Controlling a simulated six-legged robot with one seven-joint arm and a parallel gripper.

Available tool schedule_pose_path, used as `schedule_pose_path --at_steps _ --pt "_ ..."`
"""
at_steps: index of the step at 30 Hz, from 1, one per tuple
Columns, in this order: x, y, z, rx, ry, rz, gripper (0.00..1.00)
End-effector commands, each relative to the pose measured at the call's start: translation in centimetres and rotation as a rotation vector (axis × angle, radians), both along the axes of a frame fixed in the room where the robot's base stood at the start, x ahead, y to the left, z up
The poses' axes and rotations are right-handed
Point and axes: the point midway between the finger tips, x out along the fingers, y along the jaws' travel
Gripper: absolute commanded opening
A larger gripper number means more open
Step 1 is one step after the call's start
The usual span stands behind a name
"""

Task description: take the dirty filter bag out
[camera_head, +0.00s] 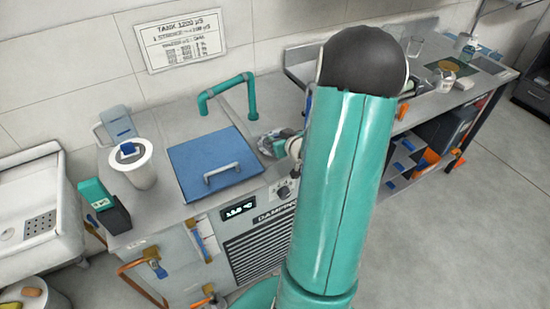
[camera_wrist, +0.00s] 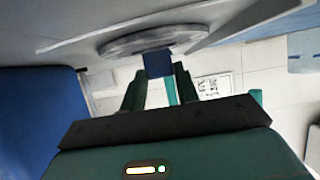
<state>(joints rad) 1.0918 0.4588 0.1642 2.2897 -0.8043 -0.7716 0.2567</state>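I cannot make out a dirty filter bag for certain. In the head view my gripper (camera_head: 277,142) is low over the counter, right of the blue lid, at a small grey round piece (camera_head: 266,146). My arm hides much of that spot. In the wrist view a grey round disc (camera_wrist: 125,45) with a blue tab (camera_wrist: 158,64) lies straight ahead. My gripper's fingers (camera_wrist: 160,78) stand apart with the tab at their tips. I cannot tell whether they touch it. A white cup-shaped container (camera_head: 143,173) with a blue piece on top stands at the counter's left.
The blue lid (camera_head: 205,157) with a metal handle lies shut beside a teal pipe (camera_head: 228,88). A teal and black box (camera_head: 103,207) stands at the counter's front left. A white sink (camera_head: 35,190) is farther left. A cluttered bench (camera_head: 430,110) stands right.

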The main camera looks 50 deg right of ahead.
Motion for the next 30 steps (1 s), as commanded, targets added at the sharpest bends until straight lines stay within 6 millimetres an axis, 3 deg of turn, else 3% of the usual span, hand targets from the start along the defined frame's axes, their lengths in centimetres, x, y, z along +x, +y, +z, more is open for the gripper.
schedule_pose_path --at_steps 11,16,23,30 --pt "0.0 0.0 0.2 -0.001 -0.002 0.000 0.00" --pt "0.0 0.0 1.2 -0.002 -0.002 0.002 0.00" --pt "0.0 -0.1 4.4 -0.007 -0.003 0.002 0.00" --pt "0.0 -0.1 9.1 -0.007 -0.003 0.000 0.00"
